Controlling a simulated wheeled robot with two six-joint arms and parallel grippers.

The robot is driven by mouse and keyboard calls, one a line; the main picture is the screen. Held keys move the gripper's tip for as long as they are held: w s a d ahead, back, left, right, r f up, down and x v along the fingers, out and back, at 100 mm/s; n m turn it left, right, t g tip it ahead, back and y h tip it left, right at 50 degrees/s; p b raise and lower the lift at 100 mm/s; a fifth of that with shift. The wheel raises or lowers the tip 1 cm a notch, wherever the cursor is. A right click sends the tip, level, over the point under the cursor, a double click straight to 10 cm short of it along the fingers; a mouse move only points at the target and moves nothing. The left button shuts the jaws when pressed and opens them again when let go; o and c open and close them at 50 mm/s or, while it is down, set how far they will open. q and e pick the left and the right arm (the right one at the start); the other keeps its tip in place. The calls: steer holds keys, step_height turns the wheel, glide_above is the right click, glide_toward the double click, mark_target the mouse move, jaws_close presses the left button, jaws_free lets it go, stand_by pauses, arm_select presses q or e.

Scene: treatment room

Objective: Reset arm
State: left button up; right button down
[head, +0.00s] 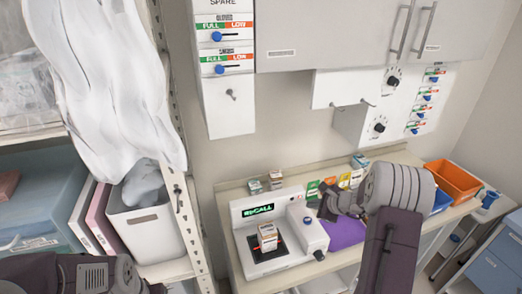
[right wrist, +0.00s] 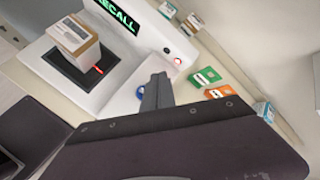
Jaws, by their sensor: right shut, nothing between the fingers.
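My right arm reaches in from the lower right over the counter. My right gripper (head: 328,208) is shut and empty, beside the right end of a white scanner station (head: 290,212). Its closed fingers (right wrist: 157,92) also show in the right wrist view, in front of the station's edge and a blue knob (right wrist: 141,92). My left arm shows at the lower left of the head view; its fingers cannot be made out. The station's green display (head: 258,210) reads RECALL.
Several small coloured cartons (right wrist: 205,77) stand behind the station. A purple mat (head: 345,234) lies right of it, partly under my right arm. An orange bin (head: 452,181) is farther right. A shelf with a white bin (head: 145,230) is at left. Cabinets hang above.

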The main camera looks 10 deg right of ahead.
steer(key=a+r+n+b, duration=0.1)
steer(key=a, duration=0.3)
steer(key=a+r+n+y+b, duration=0.1)
steer(key=a+n, duration=0.1)
steer(key=a, duration=0.3)
steer(key=a+n+g+y+b, duration=0.1)
steer(key=a+n, duration=0.1)
steer(key=a, duration=0.3)
steer(key=shift+s+r, duration=0.2)
steer(key=shift+r, duration=0.2)
steer(key=s+a+f+n+g+b, duration=0.2)
steer(key=s+a+f+n+g, duration=0.15)
steer(key=s+a+n, duration=0.7)
steer(key=s+d+f+n+g+h, duration=0.3)
steer(key=s+d+n, duration=0.5)
steer(key=s, duration=0.5)
steer(key=shift+s+d+f+h, duration=0.4)
steer(key=shift+f+h, duration=0.15)
steer(key=shift+h, duration=0.15)
